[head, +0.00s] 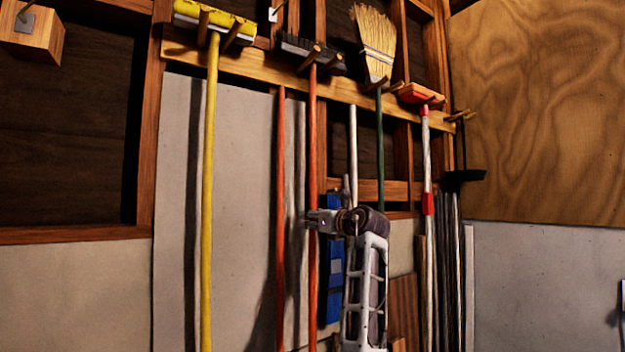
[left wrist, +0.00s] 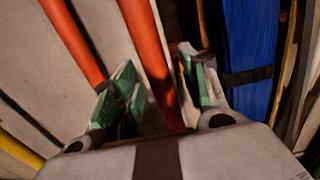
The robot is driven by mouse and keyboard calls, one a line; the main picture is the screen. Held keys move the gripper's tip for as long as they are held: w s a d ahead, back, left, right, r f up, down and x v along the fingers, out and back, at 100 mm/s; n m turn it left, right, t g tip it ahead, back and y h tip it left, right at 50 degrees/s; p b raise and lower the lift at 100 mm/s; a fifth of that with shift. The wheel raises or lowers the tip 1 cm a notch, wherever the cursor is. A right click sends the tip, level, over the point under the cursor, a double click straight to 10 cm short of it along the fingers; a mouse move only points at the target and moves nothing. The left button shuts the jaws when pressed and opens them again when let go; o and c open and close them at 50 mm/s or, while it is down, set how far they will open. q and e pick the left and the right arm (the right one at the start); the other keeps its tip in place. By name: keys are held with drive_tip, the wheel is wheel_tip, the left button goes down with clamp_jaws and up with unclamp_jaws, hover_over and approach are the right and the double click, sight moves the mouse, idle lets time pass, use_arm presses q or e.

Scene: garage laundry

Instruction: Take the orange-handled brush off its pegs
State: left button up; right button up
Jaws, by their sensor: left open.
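The orange-handled brush has a dark head (head: 312,52) resting on two wooden pegs of the wall rail. Its long orange handle (head: 312,150) hangs straight down. My left gripper (head: 318,222) is open at the handle, well below the head. In the left wrist view, the handle (left wrist: 148,50) runs between the two green-padded fingers of the left gripper (left wrist: 160,95), with a gap visible to the left finger. I cannot tell whether the right finger touches it. My right gripper is not in view.
A yellow broom (head: 209,150) hangs left; a straw broom (head: 376,42) and an orange-headed brush (head: 420,95) hang right. A second orange pole (head: 281,200) stands close left of the handle, also in the wrist view (left wrist: 72,40). A blue object (head: 333,285) is just right.

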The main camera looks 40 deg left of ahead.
use_arm(q)
drive_tip(key=shift+w+a, duration=0.15)
drive_tip(key=shift+a, duration=0.25)
clamp_jaws()
idle(0.4)
